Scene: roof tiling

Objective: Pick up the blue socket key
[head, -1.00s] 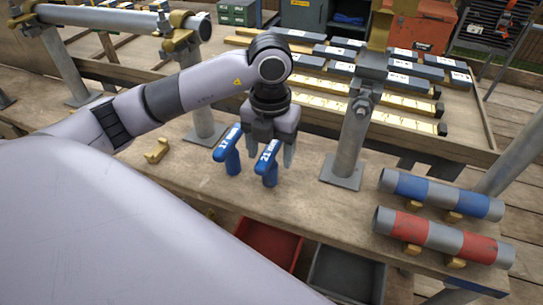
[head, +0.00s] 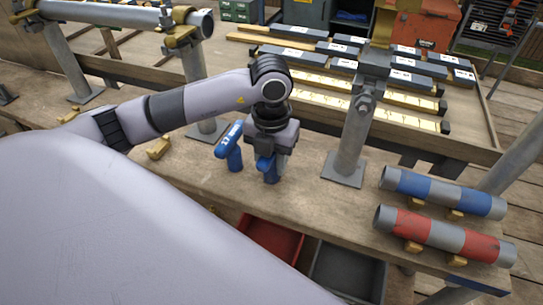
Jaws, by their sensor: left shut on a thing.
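Two blue socket keys stand on the wooden bench in the head view. One (head: 231,147) is labelled 17 and stands free, just left of my left gripper. The other blue socket key (head: 269,175) is the one labelled 21 a second ago. My left gripper (head: 271,165) points down and is shut on it, hiding its top and label. Its lower end looks to be at bench level; I cannot tell whether it touches the bench. My right gripper is not in view.
A grey post (head: 349,145) stands right of the keys. Blue-banded (head: 443,194) and red-banded (head: 443,237) pipes lie on yellow holders further right. A small yellow clamp (head: 158,148) lies to the left. Red (head: 270,240) and grey (head: 347,275) bins sit below the bench edge.

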